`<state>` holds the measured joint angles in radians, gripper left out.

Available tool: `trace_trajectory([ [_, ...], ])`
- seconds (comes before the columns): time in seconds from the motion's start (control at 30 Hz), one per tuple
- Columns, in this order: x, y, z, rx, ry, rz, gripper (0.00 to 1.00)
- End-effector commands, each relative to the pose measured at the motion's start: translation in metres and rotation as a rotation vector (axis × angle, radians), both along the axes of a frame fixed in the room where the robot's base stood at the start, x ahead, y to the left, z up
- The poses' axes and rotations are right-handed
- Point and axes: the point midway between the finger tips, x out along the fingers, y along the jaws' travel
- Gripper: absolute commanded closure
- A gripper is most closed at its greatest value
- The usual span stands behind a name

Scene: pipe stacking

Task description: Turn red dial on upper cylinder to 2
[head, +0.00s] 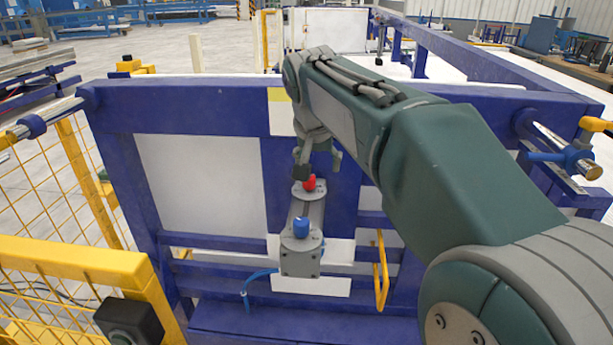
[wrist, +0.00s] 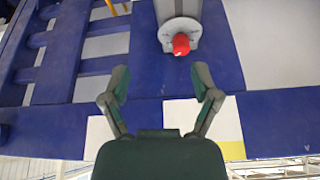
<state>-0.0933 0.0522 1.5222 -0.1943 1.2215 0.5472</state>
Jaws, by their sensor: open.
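The red dial (head: 310,183) sits on the upper grey cylinder (head: 304,192), which is fixed to the blue frame. A blue dial (head: 301,228) sits on the lower cylinder (head: 300,257). My gripper (head: 318,172) is close above the red dial in the head view, its fingers partly overlapping the background panel. In the wrist view my gripper (wrist: 160,95) is open and empty, with its fingers spread apart. The red dial (wrist: 181,44) shows beyond the fingertips, slightly right of the middle between them, and apart from both. Its scale numbers are too small to read.
The blue frame (head: 200,119) with pale panels (head: 202,185) stands behind the cylinders. A yellow handle (head: 381,270) is at the lower right of them. A yellow mesh fence (head: 70,255) with a black box (head: 130,320) stands at the left front. A blue hose (head: 247,288) hangs beside the lower cylinder.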

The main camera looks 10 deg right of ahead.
Motion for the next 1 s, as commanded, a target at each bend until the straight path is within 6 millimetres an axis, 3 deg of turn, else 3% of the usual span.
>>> trace_trajectory([
  [0.1,0.034,0.005,-0.002,-0.002,0.006,-0.056,0.21],
  [0.3,0.07,0.011,-0.005,-0.006,0.006,-0.134,0.21],
  [0.57,0.082,0.01,-0.014,-0.007,0.007,-0.162,0.21],
  [1.0,0.106,-0.006,-0.085,-0.007,0.009,-0.16,0.21],
])
